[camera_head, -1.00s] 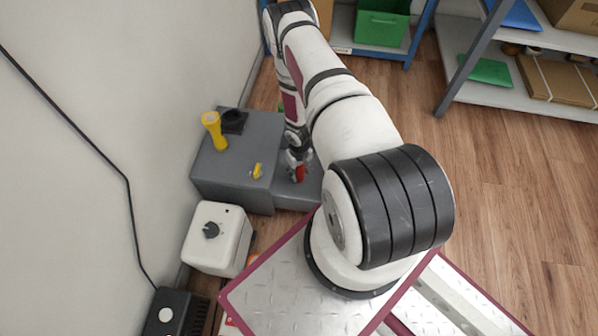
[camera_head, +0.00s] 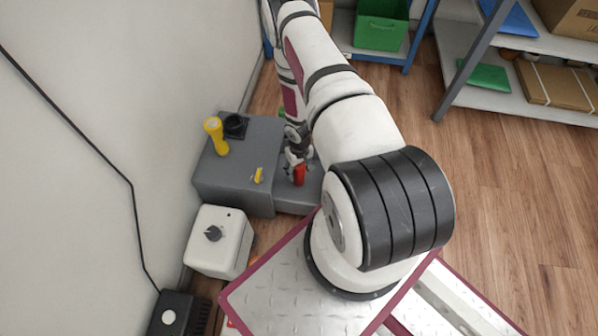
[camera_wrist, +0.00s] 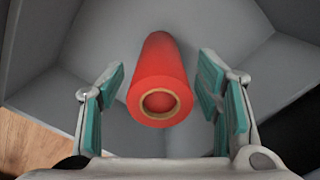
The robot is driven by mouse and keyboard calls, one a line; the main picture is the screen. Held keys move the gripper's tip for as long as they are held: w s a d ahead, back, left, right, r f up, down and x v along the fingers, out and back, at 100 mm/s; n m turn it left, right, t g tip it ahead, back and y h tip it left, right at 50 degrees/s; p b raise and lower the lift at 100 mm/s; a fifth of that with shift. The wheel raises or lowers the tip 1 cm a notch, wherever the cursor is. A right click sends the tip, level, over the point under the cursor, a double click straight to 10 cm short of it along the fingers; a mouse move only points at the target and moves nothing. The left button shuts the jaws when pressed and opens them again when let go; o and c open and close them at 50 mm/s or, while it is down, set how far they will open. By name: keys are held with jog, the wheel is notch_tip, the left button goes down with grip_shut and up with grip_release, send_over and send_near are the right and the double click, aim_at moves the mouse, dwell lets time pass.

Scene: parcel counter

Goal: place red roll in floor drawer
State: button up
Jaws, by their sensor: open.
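The red roll (camera_wrist: 160,75) stands between the open fingers of my gripper (camera_wrist: 162,100) in the wrist view, with a gap on each side. Its near end shows a tan core ring. The grey floor drawer (camera_wrist: 235,38) surrounds it; its floor and walls show around the roll. In the head view the red roll (camera_head: 299,174) is at the open drawer (camera_head: 290,200), beside my gripper (camera_head: 297,160). My arm hides part of the drawer there.
A grey cabinet (camera_head: 235,180) carries a yellow roll (camera_head: 216,137), a black holder (camera_head: 235,125) and a small yellow item (camera_head: 258,176). A white box with a knob (camera_head: 219,243) stands nearer. Shelves (camera_head: 480,75) stand at the back right; the wood floor (camera_head: 520,190) is clear.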

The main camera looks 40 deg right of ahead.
notch_tip(320, 180, up, 8)
jog(key=shift+f+p, duration=0.1)
jog(key=shift+p, duration=1.15)
jog(key=w+r+h, duration=0.1)
jog(key=w+r, duration=0.2)
jog(key=r, duration=1.1)
jog(key=w+r+h, duration=0.1)
jog(key=w+r, duration=0.3)
jog(key=r, duration=1)
jog(key=s+a+r, duration=0.3)
jog(key=a+r, duration=0.1)
jog(key=r, duration=0.5)
jog(key=s+a+r, duration=0.3)
jog(key=a+r, duration=0.1)
jog(key=r, duration=0.5)
jog(key=s+a+r, duration=0.4)
jog(key=s, duration=0.4)
jog(key=s+a+r+n+y, duration=0.1)
jog(key=s+a+r, duration=0.3)
jog(key=s, duration=0.5)
jog(key=s+a+r+n+y, duration=0.1)
jog(key=s+a+r, duration=0.3)
jog(key=s, duration=0.5)
jog(key=shift+a, duration=0.2)
jog(key=shift+r, duration=0.1)
